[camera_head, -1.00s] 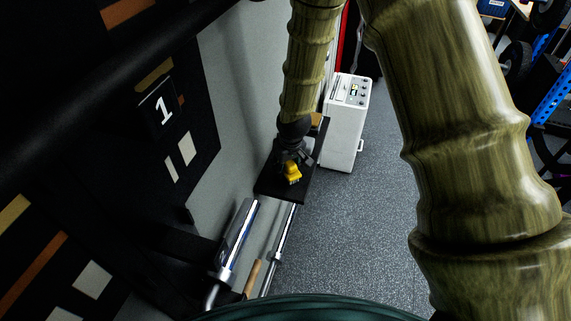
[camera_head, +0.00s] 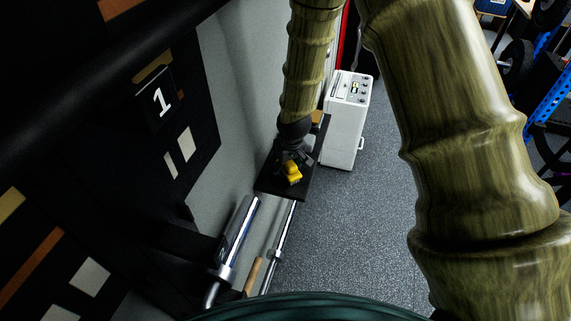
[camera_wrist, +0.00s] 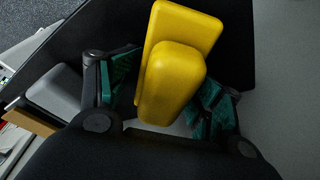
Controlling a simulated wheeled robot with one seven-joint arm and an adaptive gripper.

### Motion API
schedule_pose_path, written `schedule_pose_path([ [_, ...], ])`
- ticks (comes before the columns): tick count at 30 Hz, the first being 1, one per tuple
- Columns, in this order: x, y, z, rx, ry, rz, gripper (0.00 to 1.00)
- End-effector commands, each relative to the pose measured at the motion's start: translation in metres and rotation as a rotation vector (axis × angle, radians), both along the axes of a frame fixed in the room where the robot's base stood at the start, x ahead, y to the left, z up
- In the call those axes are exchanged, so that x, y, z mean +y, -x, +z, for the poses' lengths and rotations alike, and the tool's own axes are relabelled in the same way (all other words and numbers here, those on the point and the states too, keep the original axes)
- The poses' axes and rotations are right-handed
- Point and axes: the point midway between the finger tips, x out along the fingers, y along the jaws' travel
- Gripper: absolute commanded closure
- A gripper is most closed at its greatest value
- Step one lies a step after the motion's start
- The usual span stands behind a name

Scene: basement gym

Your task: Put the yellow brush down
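The yellow brush (camera_head: 291,173) is at the black bench-like surface (camera_head: 268,183) in the head view. In the wrist view the brush (camera_wrist: 172,85) is a smooth yellow block with a wider yellow part beyond it, tilted to the upper right. My gripper (camera_wrist: 168,95) has its green-padded fingers on either side of the brush, and the pads appear to press against it. In the head view my gripper (camera_head: 292,160) is low over the black surface. Whether the underside of the brush touches the surface is hidden.
A white box-shaped unit with a control panel (camera_head: 347,120) stands just right of the black surface. Shiny metal bars (camera_head: 240,238) are in front of it.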

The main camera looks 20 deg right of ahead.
Motion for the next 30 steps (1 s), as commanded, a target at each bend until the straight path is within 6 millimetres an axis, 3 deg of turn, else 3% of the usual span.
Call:
schedule_pose_path([
  [15, 0.0, 0.0, 0.003, 0.0, 0.0, 0.0, 0.4],
  [30, -0.001, 0.008, 0.049, -0.003, -0.001, -0.001, 0.4],
])
